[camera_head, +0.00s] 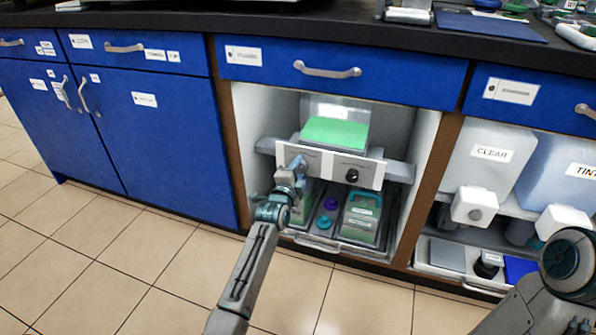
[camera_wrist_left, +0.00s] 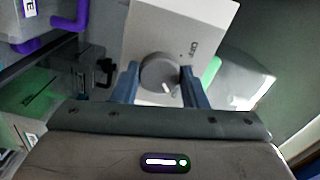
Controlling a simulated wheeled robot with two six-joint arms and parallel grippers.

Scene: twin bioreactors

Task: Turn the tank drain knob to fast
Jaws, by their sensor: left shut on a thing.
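A clear tank with green content (camera_head: 335,132) sits on a shelf in the open cabinet bay. Below it is a white control panel (camera_head: 320,165), also in the left wrist view (camera_wrist_left: 205,20). A dark knob (camera_head: 352,175) is on the panel's right part. My left gripper (camera_head: 297,168) is at the panel's left part and hides what is there. In the left wrist view, my left gripper (camera_wrist_left: 160,78) is shut on a round grey knob (camera_wrist_left: 158,68), one finger on each side. The knob bears a short white mark; a small label that seems to read "OFF" is beside it.
On the right, tanks marked CLEAR (camera_head: 490,160) and TINT (camera_head: 565,175) stand above white dispensers. Blue drawers (camera_head: 340,70) overhang the bay. The tiled floor in front is free.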

